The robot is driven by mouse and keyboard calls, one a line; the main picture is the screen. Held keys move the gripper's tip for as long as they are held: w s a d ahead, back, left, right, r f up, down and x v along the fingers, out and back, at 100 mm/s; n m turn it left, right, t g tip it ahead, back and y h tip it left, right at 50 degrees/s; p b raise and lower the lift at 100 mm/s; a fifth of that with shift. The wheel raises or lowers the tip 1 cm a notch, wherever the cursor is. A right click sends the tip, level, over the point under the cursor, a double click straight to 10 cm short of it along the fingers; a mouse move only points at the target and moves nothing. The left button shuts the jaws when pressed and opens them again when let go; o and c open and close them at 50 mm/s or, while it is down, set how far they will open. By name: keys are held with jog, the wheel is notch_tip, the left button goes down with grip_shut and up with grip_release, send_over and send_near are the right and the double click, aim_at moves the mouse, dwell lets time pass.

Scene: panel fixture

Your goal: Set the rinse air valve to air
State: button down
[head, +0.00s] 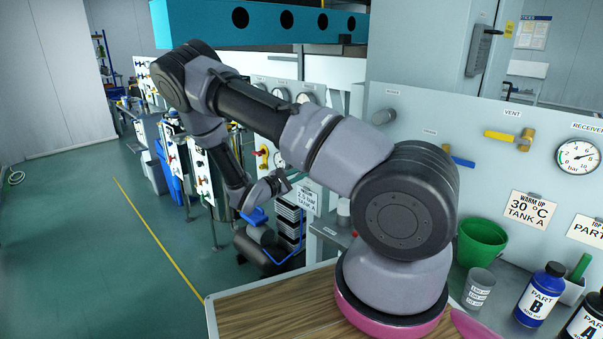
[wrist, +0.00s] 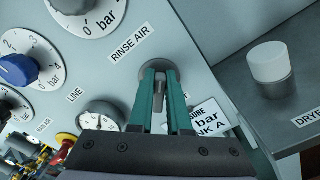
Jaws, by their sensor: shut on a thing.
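The rinse air valve (wrist: 159,88) is on the pale panel in the wrist view, below and right of its RINSE AIR label (wrist: 130,43). It has a round grey base and a dark narrow handle. My gripper (wrist: 160,74) has its two teal fingers either side of the handle and is shut on it. The fingers hide much of the base and the handle's sides. In the head view my own arm covers this part of the panel, and the valve cannot be made out.
A blue knob (wrist: 18,70) and a small gauge (wrist: 102,114) are left of the valve. A placard (wrist: 205,116) hangs close at its lower right. A white-capped cylinder (wrist: 268,65) stands on a grey ledge to the right. Open green floor (head: 90,230) lies left in the head view.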

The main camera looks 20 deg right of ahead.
jog(key=m, duration=0.4)
jog(key=shift+s+f+m, duration=0.15)
jog(key=shift+f+m, duration=0.15)
jog(key=m, duration=0.4)
jog(key=shift+f+m, duration=0.25)
jog(key=shift+m, duration=0.05)
jog(key=c, duration=0.9)
grip_release()
jog(key=v, duration=1)
jog(key=shift+s+a, duration=0.15)
jog(key=shift+a, duration=0.2)
